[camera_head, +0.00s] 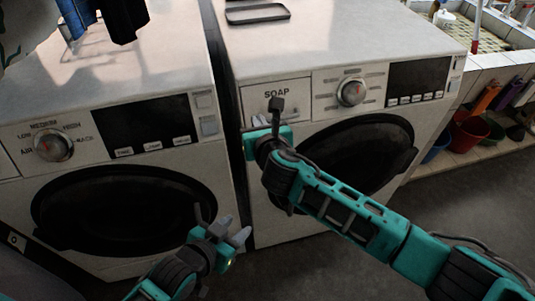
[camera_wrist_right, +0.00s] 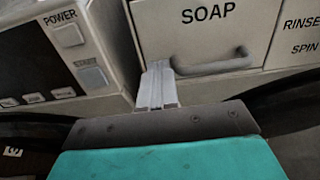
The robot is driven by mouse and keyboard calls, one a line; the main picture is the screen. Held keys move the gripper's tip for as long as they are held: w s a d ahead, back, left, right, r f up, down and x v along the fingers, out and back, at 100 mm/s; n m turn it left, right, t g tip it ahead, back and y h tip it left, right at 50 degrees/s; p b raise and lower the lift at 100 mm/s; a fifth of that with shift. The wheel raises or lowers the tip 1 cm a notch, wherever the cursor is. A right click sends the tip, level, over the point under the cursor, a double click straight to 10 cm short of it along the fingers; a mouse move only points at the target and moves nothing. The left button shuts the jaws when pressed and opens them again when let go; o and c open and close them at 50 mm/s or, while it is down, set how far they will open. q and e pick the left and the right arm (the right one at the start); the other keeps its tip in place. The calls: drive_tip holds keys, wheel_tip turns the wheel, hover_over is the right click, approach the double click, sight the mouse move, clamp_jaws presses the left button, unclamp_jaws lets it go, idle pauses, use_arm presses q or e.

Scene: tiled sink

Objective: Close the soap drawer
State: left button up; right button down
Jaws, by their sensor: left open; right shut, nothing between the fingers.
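The soap drawer (camera_head: 286,88), a pale panel labelled SOAP, is at the upper left of the right-hand washing machine (camera_head: 330,50). It looks flush or nearly flush with the front; I cannot tell whether a small gap is left. In the right wrist view the soap drawer (camera_wrist_right: 225,40) shows its grey bar handle (camera_wrist_right: 215,66). My right gripper (camera_head: 259,121) is shut and empty, in front of the drawer's lower left part. In the wrist view its fingertips (camera_wrist_right: 157,68) are beside the handle's left end; contact is unclear. My left gripper (camera_head: 234,230) is open and empty, low between the machines.
A second machine (camera_head: 105,95) stands to the left, across a narrow dark gap. A dark tray (camera_head: 257,14) lies on the right-hand machine's top. Colourful buckets (camera_head: 468,133) stand on a ledge at right. Bare floor (camera_head: 480,200) lies in front.

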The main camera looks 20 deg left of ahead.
drive_tip(key=v, duration=1.1)
drive_tip(key=s+d+f+n+g+h, duration=0.3)
drive_tip(key=s+d+n, duration=0.3)
drive_tip(key=d+n, duration=0.45)
drive_tip(key=s+d+f+n+g+h, duration=0.25)
drive_tip(key=s+d+n, duration=0.35)
drive_tip(key=d+n, duration=0.5)
drive_tip(key=s+d+f+n+g+h, duration=0.25)
drive_tip(key=s+d+n, duration=0.45)
drive_tip(key=d+n, duration=0.4)
drive_tip(key=w+a+f+t+y, duration=0.2)
drive_tip(key=w+f+t, duration=0.5)
drive_tip(key=f, duration=0.2)
drive_tip(key=shift+w+f+m+p, duration=0.2)
drive_tip(key=shift+w+m+p, duration=0.1)
drive_tip(key=shift+m+p, duration=0.1)
